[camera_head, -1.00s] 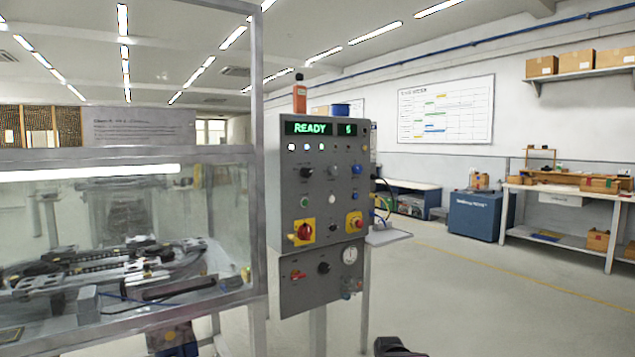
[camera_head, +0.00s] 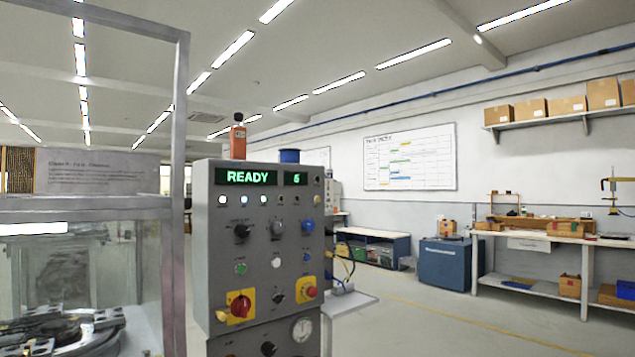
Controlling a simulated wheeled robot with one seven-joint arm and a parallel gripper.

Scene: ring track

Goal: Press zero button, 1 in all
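The grey control panel (camera_head: 262,255) stands left of centre on a grey cabinet. Its green display (camera_head: 247,177) reads READY, and a second small display (camera_head: 295,179) shows a digit that looks like 6. Below are small lamps, black knobs (camera_head: 241,231), a green button (camera_head: 240,268), a blue button (camera_head: 308,227), a red rotary switch (camera_head: 240,306) on yellow and a red button (camera_head: 310,292) on yellow. The labels are too small to read, so I cannot tell which is the zero button. My gripper is not in view.
A glass-walled enclosure (camera_head: 175,200) with a metal frame and track parts is at the left. A small shelf (camera_head: 350,301) juts from the panel's right side. A workbench (camera_head: 545,233) and blue cabinet (camera_head: 447,264) stand at the right. Floor between is clear.

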